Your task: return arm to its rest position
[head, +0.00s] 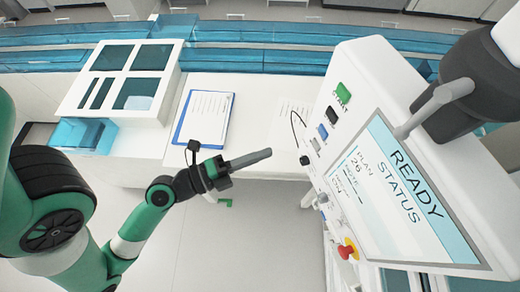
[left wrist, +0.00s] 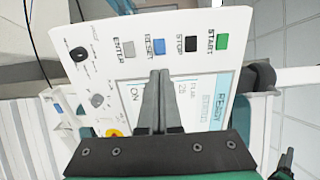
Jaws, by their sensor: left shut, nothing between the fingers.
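My left gripper (head: 250,160) is shut and empty in the middle of the head view, its fingers pointing right toward a white control panel (head: 385,80). In the left wrist view my shut left fingers (left wrist: 159,80) overlap the panel's face and screen, which reads READY STATUS. The fingertips appear apart from the panel in the head view. The panel bears a green START button (head: 343,93), a black STOP button (left wrist: 191,44), a blue RESET button (left wrist: 158,46), a grey ENTER button (left wrist: 127,49) and a red knob (head: 347,250).
A clipboard (head: 203,120) and a loose paper (head: 289,122) lie on the white bench (head: 250,90) behind the gripper. A white box with blue-green windows (head: 125,75) stands at the back left. Light floor (head: 230,245) shows below the gripper.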

